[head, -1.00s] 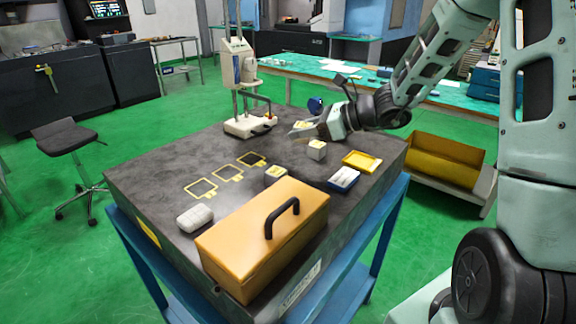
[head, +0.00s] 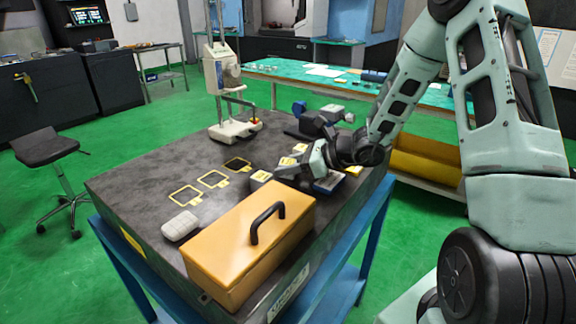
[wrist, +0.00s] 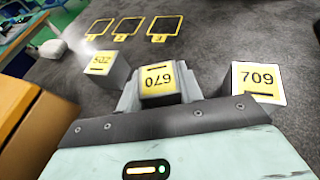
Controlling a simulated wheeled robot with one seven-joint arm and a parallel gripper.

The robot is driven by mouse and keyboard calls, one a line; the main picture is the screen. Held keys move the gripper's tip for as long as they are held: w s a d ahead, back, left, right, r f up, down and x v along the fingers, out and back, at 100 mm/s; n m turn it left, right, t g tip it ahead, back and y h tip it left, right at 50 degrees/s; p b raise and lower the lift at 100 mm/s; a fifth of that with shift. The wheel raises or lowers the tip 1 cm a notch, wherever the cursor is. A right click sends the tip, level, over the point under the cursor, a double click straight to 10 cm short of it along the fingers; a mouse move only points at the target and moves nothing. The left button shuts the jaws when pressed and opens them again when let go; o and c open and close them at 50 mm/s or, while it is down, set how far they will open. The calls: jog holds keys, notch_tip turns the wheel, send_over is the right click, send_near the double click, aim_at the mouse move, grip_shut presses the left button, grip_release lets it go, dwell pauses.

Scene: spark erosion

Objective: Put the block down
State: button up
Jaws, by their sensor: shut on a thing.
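My gripper (head: 288,167) is shut on a pale block with a yellow top marked 670 (wrist: 157,82); its top also shows in the head view (head: 287,162). The held block is between two similar blocks, low over the dark table (head: 150,170); I cannot tell whether it touches the surface. The block marked 502 (wrist: 108,68) is on the left in the wrist view and nearer in the head view (head: 260,177). The block marked 709 (wrist: 258,82) is on the right. Gaps show on both sides of the held block.
Three yellow outlines, 1 (wrist: 98,27), 2 (wrist: 128,26) and 3 (wrist: 164,25), lie empty on the table. An orange toolbox (head: 235,245) stands at the near edge, beside a white rounded object (head: 180,226). A measuring stand (head: 232,130) is at the back.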

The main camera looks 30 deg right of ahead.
jog(key=shift+f, duration=0.2)
jog(key=o, duration=1.2)
jog(key=shift+c, duration=0.2)
jog(key=shift+r+p, duration=0.3)
jog(key=v, duration=1.2)
jog(key=shift+b, duration=0.3)
